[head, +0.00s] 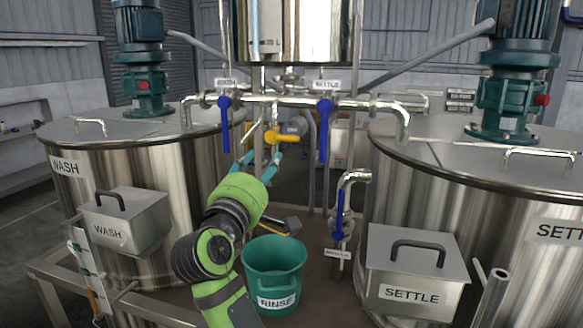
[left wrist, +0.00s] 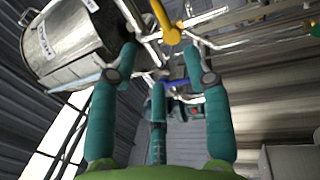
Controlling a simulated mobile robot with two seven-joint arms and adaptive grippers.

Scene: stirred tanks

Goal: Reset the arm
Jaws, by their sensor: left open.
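My left arm, green with black joints, reaches up from the bottom middle of the head view. Its left gripper (head: 262,158) has teal fingers spread apart with nothing between them. The fingertips are just below the yellow valve handle (head: 283,137) on the pipework between the tanks. In the left wrist view the open fingers (left wrist: 160,62) point towards the pipes, and the yellow handle (left wrist: 165,22) shows beyond them at the top. I see no contact with the handle, but the exact gap is unclear. My right gripper is in neither view.
The wash tank (head: 150,165) stands left and the settle tank (head: 500,220) right. Blue valve handles (head: 226,125) (head: 324,130) hang from the pipe, and another blue handle (head: 339,215) is lower. A green rinse bucket (head: 274,278) stands close right of my arm.

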